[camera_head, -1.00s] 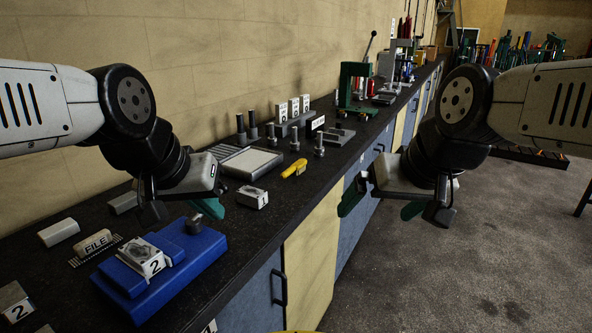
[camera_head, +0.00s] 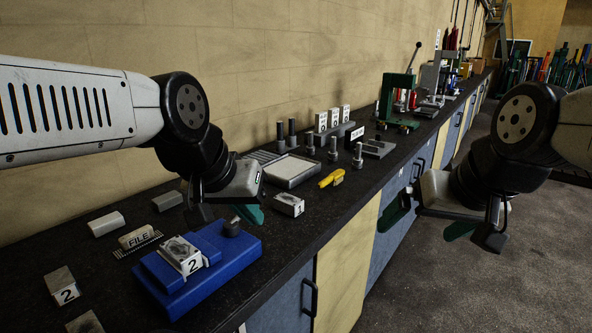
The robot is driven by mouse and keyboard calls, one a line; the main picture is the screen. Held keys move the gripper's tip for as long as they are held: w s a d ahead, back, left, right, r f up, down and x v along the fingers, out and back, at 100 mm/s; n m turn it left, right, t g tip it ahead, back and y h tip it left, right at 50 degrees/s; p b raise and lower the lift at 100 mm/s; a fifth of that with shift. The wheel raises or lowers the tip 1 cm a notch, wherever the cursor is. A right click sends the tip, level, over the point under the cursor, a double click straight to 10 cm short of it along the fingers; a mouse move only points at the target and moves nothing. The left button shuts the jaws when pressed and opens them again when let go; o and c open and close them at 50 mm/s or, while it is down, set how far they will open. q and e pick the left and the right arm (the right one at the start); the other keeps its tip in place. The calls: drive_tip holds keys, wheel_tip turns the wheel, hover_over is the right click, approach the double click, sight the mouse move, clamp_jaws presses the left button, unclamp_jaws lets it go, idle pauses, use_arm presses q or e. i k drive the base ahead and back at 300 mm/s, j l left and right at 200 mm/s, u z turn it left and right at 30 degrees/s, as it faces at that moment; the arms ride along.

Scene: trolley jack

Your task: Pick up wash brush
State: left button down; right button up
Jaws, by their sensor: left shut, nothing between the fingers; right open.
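I cannot make out a wash brush for certain. A small yellow tool (camera_head: 332,178) lies on the black bench top, and its kind is unclear at this size. My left gripper (camera_head: 226,208) is shut and empty, above the bench behind a blue fixture (camera_head: 205,265), to the left of the yellow tool. Its arm hides part of the bench's back. My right gripper (camera_head: 440,218) is open and empty, out over the floor to the right of the bench front, apart from the tool.
A grey-framed pale plate (camera_head: 291,171), a block marked 1 (camera_head: 288,204) and upright grey posts stand near the yellow tool. A FILE block (camera_head: 137,237) lies left. A green press (camera_head: 398,97) stands farther along.

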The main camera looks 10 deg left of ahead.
sight(335, 176)
drive_tip(key=i+l+u, duration=0.3)
drive_tip(key=u, duration=0.15)
drive_tip(key=i+l+u, duration=0.25)
drive_tip(key=l+u, duration=0.2)
drive_tip(key=i+l+u, duration=0.2)
drive_tip(key=l+u, duration=0.25)
